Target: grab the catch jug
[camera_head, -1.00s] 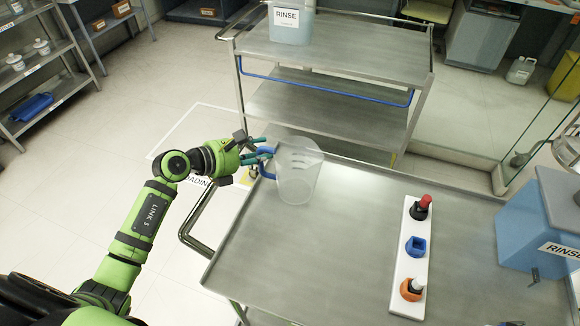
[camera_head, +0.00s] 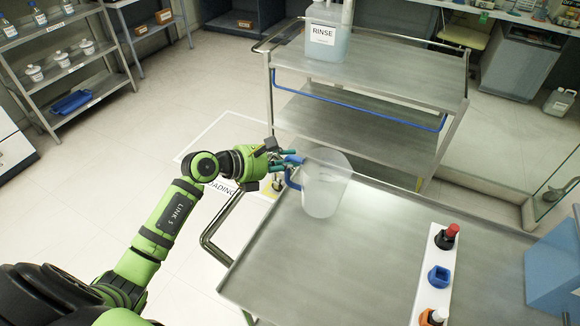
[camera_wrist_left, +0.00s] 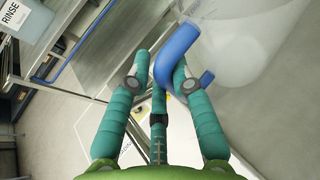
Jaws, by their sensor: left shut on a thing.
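The catch jug (camera_head: 324,184) is a clear, frosted jug with a blue handle on its left side. It stands upright at the far left corner of the near steel cart. My left gripper (camera_head: 287,162) reaches in from the left, shut on the blue handle. In the left wrist view, the teal fingers (camera_wrist_left: 160,75) lie on both sides of the blue handle (camera_wrist_left: 177,52), and the jug's pale body (camera_wrist_left: 248,45) fills the upper right. My right gripper is in neither view.
The near cart (camera_head: 330,255) carries a white strip (camera_head: 436,275) with red, blue and orange-based items. A blue container (camera_head: 553,265) stands at the right. A second cart (camera_head: 390,75) behind bears a RINSE container (camera_head: 326,40). The near cart's middle is clear.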

